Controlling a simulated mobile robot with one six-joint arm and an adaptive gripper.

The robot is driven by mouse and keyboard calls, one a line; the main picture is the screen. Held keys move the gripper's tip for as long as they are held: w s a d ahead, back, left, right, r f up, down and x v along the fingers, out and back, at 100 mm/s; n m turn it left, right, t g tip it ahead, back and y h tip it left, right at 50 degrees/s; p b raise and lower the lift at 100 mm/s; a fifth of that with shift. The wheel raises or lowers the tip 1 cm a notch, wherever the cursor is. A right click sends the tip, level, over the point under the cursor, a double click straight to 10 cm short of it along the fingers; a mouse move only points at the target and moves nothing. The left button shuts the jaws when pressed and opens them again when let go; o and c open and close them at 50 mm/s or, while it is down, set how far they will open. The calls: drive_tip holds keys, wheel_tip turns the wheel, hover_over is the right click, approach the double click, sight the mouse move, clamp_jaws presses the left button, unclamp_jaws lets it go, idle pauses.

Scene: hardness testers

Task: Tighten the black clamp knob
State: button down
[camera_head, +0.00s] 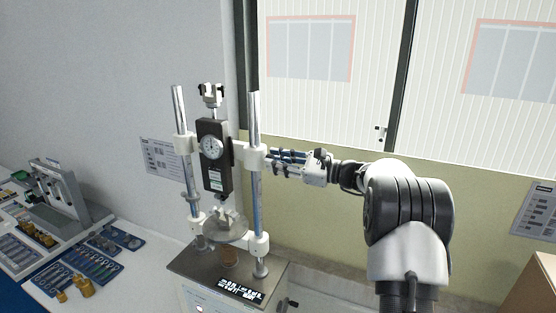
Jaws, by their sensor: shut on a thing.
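The hardness tester (215,160) stands in the middle, with two steel columns, white clamp collars and a black gauge body with a round dial (211,147). My gripper (273,162) reaches in from the right at the height of the upper collar (252,157) on the right column. Its fingers are closed at the right side of this collar. The black clamp knob cannot be made out; the fingers cover the spot where they meet the collar, so the thing in their grip is hidden.
A bench with blue trays of small parts (90,262) and brass weights (84,288) lies at the left. A crank handle (291,303) sticks out at the tester's lower right. A wall and a white door (330,60) are behind. A brown box (535,290) is at lower right.

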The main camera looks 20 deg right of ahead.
drive_tip(key=shift+m, duration=0.5)
drive_tip(key=c, duration=1.3)
unclamp_jaws()
drive_tip(key=shift+d, duration=0.1)
drive_tip(key=v, duration=1.2)
